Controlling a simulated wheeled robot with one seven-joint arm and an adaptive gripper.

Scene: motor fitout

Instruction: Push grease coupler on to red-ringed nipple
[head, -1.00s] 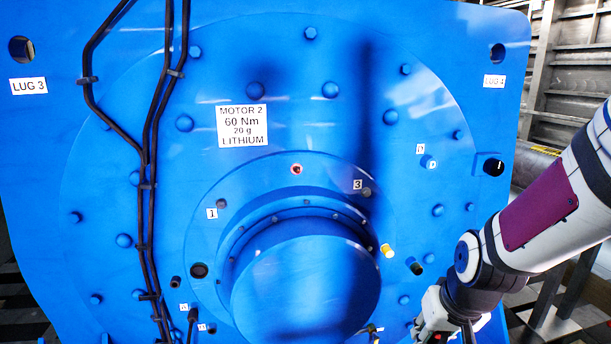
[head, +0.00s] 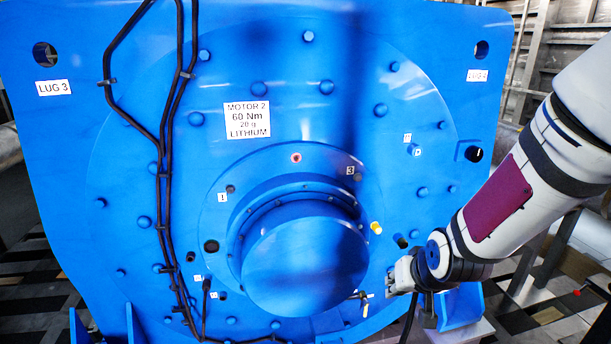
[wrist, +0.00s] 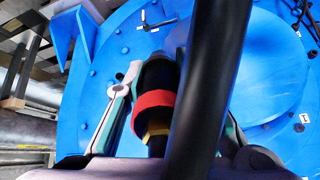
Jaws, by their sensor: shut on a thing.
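The red-ringed nipple (head: 296,158) shows in the head view as a small red ring on the upper part of the blue motor's round flange, left of the label 3. My gripper (head: 392,284) is low at the right of the motor's central hub, well below and right of that nipple. In the wrist view my gripper (wrist: 160,68) is shut on the grease coupler (wrist: 154,103), a dark cylinder with a red band and a yellow band below it. A thick black hose (wrist: 212,80) crosses in front and hides part of the right finger. The red-ringed nipple is not discernible in the wrist view.
The motor's hub (head: 305,262) stands out from the flange. A yellow-capped fitting (head: 376,228) and a dark fitting (head: 401,242) lie to its right, a small tap-like fitting (head: 363,298) below right. Black cables (head: 168,150) run down the motor's left. Open space lies before the motor.

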